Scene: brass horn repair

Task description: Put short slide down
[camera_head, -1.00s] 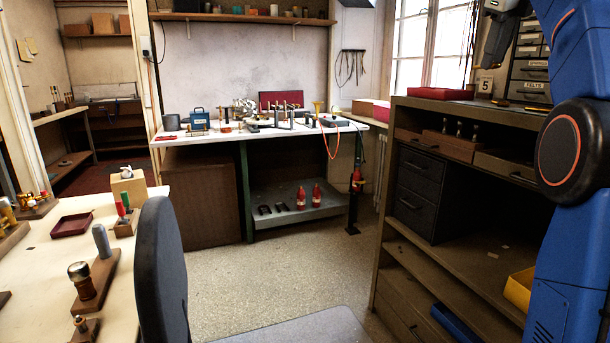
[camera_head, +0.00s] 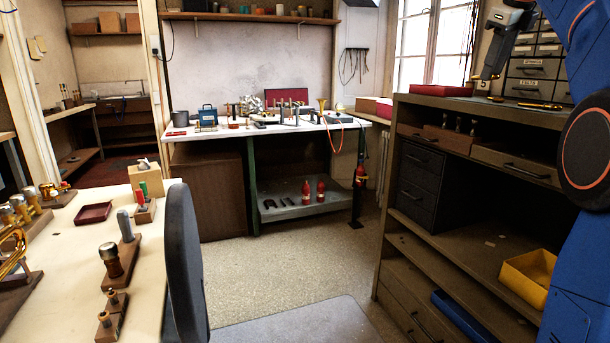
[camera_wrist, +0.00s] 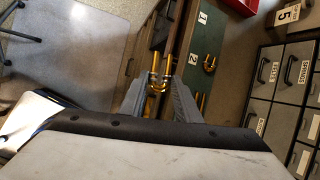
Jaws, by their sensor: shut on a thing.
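The short slide (camera_wrist: 158,82) is a small brass U-shaped tube in the wrist view. My gripper (camera_wrist: 160,92) is shut on it, with the slide between the two grey fingertips. Beyond it lies a green mat (camera_wrist: 203,48) with number cards 1 and 2. Another brass U-shaped piece (camera_wrist: 210,62) lies on the mat. In the head view my gripper (camera_head: 490,75) hangs at the upper right, above the wooden cabinet's top (camera_head: 480,105).
A red tray (camera_head: 440,90) sits on the cabinet top, with a dark drawer unit (camera_head: 530,68) behind. A chair (camera_head: 186,260) stands by the left bench (camera_head: 60,240), which holds brass parts. A workbench (camera_head: 220,132) stands at the back. The floor between is clear.

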